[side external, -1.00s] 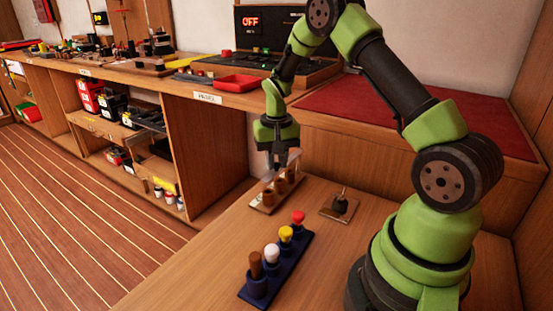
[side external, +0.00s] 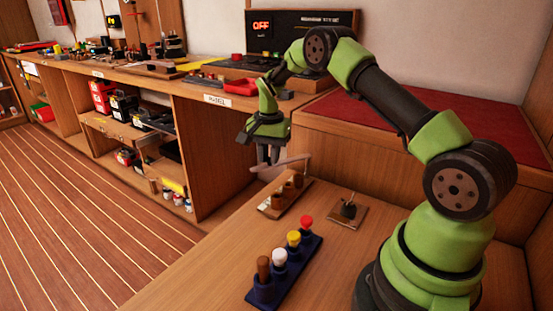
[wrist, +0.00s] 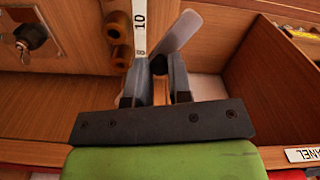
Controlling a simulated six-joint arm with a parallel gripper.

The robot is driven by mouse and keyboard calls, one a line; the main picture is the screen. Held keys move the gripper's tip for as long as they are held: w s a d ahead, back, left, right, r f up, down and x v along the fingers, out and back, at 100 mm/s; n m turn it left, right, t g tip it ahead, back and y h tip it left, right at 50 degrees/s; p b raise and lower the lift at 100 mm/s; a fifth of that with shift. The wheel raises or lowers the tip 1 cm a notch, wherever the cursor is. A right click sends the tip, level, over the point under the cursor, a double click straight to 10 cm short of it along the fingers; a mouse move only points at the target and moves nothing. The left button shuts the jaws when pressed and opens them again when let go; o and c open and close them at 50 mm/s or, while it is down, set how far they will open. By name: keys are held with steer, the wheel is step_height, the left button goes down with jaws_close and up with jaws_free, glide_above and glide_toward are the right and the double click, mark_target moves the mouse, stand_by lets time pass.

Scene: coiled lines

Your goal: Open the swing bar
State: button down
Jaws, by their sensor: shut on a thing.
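The swing bar (side external: 290,162) is a pale grey, flat bar above the far end of a small rack (side external: 267,209) holding brown pegs. It juts out at an angle to the row of pegs. In the wrist view the bar (wrist: 181,30) slants down between my fingertips. My gripper (side external: 268,161) points down, shut on the bar beyond the rack's far end; it also shows in the wrist view (wrist: 159,68). The bar's pivot cannot be made out. The rack's numbered strip (wrist: 140,28) and brown pegs (wrist: 119,27) show left of the bar.
A plate with a dark toggle or key (side external: 348,210) lies right of the rack. A blue block (side external: 290,275) with brown, white, yellow and red-topped pegs stands in front. A wooden cabinet (side external: 220,150) stands behind left.

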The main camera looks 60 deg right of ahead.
steer(key=shift+w+d+m, duration=0.75)
steer(key=shift+w+m, duration=0.15)
steer(key=shift+m, duration=0.25)
steer(key=shift+w+d+m, duration=0.7)
steer(key=shift+w+m, duration=0.15)
steer(key=shift+m, duration=0.3)
steer(key=shift+d, duration=0.1)
steer(key=c, duration=1)
jaws_free()
steer(key=shift+c, duration=0.2)
